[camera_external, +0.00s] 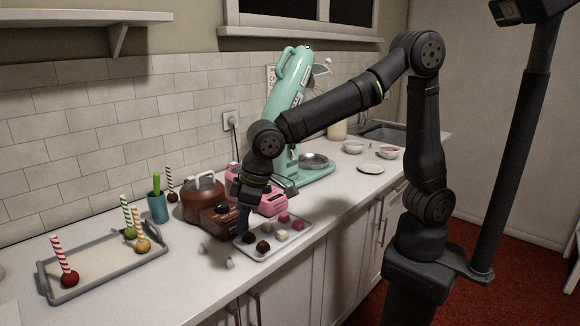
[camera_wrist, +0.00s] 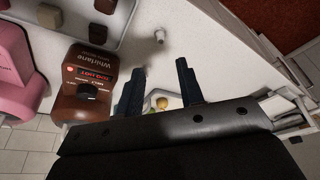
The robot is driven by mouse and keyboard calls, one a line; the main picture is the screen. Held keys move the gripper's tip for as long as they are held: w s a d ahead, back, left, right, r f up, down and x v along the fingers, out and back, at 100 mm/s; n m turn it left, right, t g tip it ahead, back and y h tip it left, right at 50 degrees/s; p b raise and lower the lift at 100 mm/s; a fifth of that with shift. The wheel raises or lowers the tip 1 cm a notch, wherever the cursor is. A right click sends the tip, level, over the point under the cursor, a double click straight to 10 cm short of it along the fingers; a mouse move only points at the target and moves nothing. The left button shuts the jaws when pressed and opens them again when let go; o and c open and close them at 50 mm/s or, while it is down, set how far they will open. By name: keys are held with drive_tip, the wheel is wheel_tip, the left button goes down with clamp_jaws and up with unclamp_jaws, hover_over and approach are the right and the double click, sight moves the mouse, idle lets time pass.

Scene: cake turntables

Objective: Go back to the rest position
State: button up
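My gripper (camera_external: 238,222) points down over the counter at the left edge of the small tray of sweets, close to a dark brown machine. In the wrist view its two dark fingers (camera_wrist: 160,88) stand well apart with nothing held between them. A yellow cake pop (camera_wrist: 162,103) shows beyond the gap, on the far tray and apart from the fingers. My arm is bent at the elbow and reaches out over the counter. In the external view the fingertips are dark and partly hard to make out.
The grey tray of sweets (camera_external: 246,253) and brown machine (camera_wrist: 92,75) are near the gripper. A small white piece (camera_wrist: 160,36) lies on the counter. The cake-pop tray (camera_external: 88,287), teal cup (camera_external: 157,207), pink appliance (camera_external: 273,204) and teal mixer (camera_external: 288,88) stand around.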

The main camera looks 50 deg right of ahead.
sight(230, 258)
drive_tip(key=x, duration=1.1)
drive_tip(key=shift+f, duration=0.3)
drive_tip(key=shift+w+a, duration=0.15)
drive_tip(key=shift+r, duration=1.65)
